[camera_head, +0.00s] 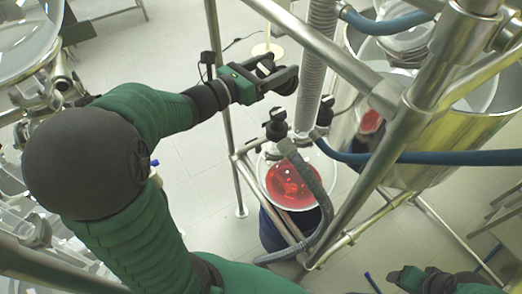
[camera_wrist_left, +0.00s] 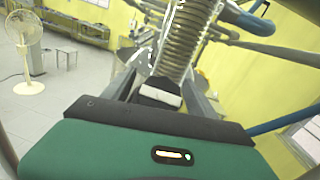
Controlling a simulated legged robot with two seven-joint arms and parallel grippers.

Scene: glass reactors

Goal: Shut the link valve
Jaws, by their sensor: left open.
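My left gripper (camera_head: 283,76) reaches in from the left in the head view. A second dark knob (camera_head: 325,112) is right of the column. I cannot tell which one is the link valve. In the wrist view the ribbed column (camera_wrist_left: 185,45) rises beyond the left gripper (camera_wrist_left: 162,90). My right gripper (camera_head: 425,280) shows partly at the lower right; its jaws are unclear.
Steel frame bars (camera_head: 340,57) cross close to the right of the left gripper. Blue hoses (camera_head: 440,157) and a large steel vessel (camera_head: 425,160) stand further right. A grey hose (camera_head: 318,190) hangs over the red vessel.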

